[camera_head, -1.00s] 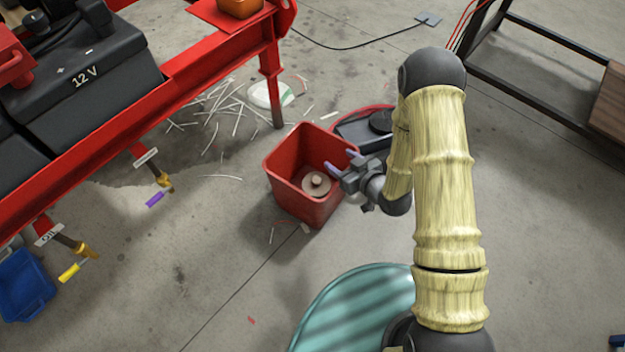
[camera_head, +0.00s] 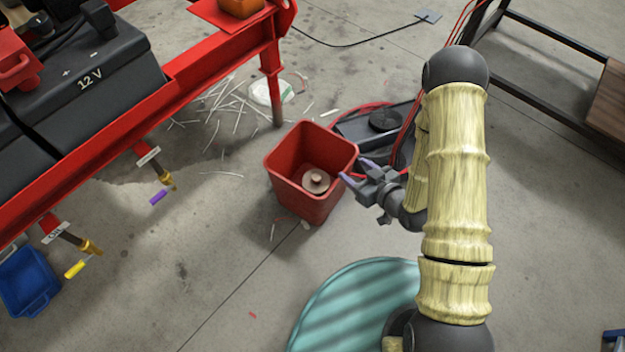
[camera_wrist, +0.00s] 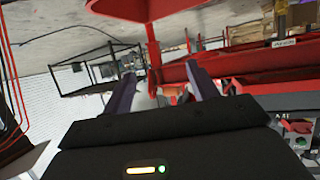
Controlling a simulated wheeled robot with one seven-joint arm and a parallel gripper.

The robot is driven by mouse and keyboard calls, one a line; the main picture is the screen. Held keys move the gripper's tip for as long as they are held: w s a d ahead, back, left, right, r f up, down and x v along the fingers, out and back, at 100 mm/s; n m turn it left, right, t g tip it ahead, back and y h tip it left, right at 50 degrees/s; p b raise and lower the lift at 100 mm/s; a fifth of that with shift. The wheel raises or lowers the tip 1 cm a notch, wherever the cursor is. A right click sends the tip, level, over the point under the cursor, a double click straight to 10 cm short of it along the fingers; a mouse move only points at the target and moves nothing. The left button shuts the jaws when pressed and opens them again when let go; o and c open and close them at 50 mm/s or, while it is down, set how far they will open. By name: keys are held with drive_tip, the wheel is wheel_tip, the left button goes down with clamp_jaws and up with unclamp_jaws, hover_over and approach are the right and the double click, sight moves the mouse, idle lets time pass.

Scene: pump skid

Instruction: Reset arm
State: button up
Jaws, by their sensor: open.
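My gripper (camera_head: 358,172) is open and empty in the head view. It is just right of the red bin (camera_head: 338,197), with its fingers pointing left toward the bin's upper right rim. A round tan and grey piece (camera_head: 316,181) lies inside the bin. In the wrist view the two purple-grey fingers (camera_wrist: 161,92) stand apart with nothing held between them. My arm is bent, its pale yellow sleeved links on the right side of the head view.
A red skid frame (camera_head: 190,95) with a 12 V battery (camera_head: 85,70) stands at left. A dark case (camera_head: 380,130) sits behind the bin. A teal round object (camera_head: 345,305) is on the floor. White strips litter the floor. A dark metal stand (camera_head: 545,80) is at upper right.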

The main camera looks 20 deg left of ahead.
idle(0.3)
drive_tip(key=w+d+r+m+g+h+p, duration=0.15)
drive_tip(key=w+d+r+m+h, duration=0.25)
drive_tip(key=d+r+h, duration=0.6)
drive_tip(key=s+d+r+m+g+p, duration=0.35)
drive_tip(key=s+d+r+m, duration=0.4)
drive_tip(key=s+r, duration=0.6)
wheel_tip(320, 180, up, 38)
drive_tip(key=d+n+p, duration=0.1)
drive_tip(key=p, duration=3.6)
drive_tip(key=shift+w+d+g+h, duration=0.25)
drive_tip(key=shift+w+g+h, duration=0.05)
drive_tip(key=shift+h, duration=0.1)
drive_tip(key=shift+c, duration=0.2)
